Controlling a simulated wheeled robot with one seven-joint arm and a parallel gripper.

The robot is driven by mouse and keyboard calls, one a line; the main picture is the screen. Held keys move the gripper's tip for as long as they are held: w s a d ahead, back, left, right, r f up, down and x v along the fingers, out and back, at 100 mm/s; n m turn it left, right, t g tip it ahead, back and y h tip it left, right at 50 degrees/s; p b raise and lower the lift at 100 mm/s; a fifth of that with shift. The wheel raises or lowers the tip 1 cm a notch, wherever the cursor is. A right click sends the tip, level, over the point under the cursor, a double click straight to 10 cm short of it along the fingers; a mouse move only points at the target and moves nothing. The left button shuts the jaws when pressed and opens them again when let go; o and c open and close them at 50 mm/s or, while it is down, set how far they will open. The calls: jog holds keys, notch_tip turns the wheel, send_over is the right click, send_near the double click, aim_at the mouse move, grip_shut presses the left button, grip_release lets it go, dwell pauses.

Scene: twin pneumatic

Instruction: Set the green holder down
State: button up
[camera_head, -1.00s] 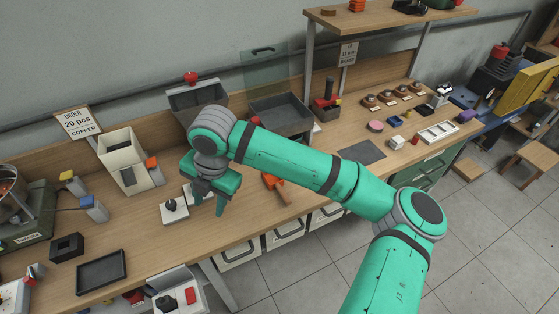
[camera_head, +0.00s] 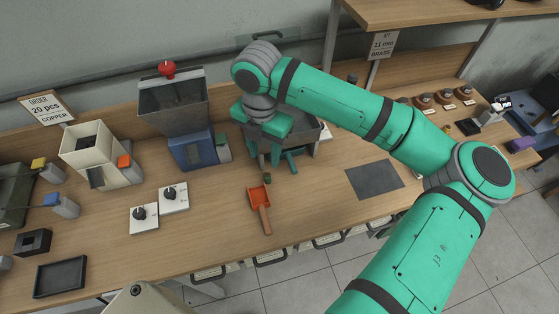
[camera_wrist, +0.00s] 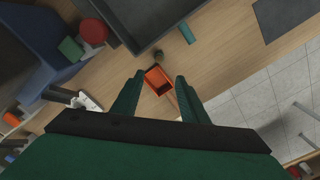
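My gripper (camera_head: 277,160) is above the bench at the front of the grey tray. In the wrist view its two green fingers (camera_wrist: 158,95) stand apart, with nothing visible held between them. I cannot tell for sure which thing is the green holder. A small green block (camera_head: 222,146) stands at the right side of the blue machine; a green block also shows in the wrist view (camera_wrist: 70,48). A small dark greenish piece (camera_head: 267,178) is just behind the orange scoop (camera_head: 260,198), which lies on the bench below my gripper.
The grey tray (camera_head: 313,135) is partly hidden by my arm. The blue machine (camera_head: 190,152) with its hopper stands to its left. Two white switch boxes (camera_head: 174,199) lie front left. A dark mat (camera_head: 375,179) lies right. Bare bench surrounds the scoop.

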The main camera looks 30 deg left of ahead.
send_over(267, 174)
jog(key=f, duration=0.5)
jog(key=shift+s+d, duration=0.15)
jog(key=shift+d, duration=0.15)
jog(key=shift+a+f, duration=0.2)
jog(key=shift+f, duration=2.65)
grip_shut()
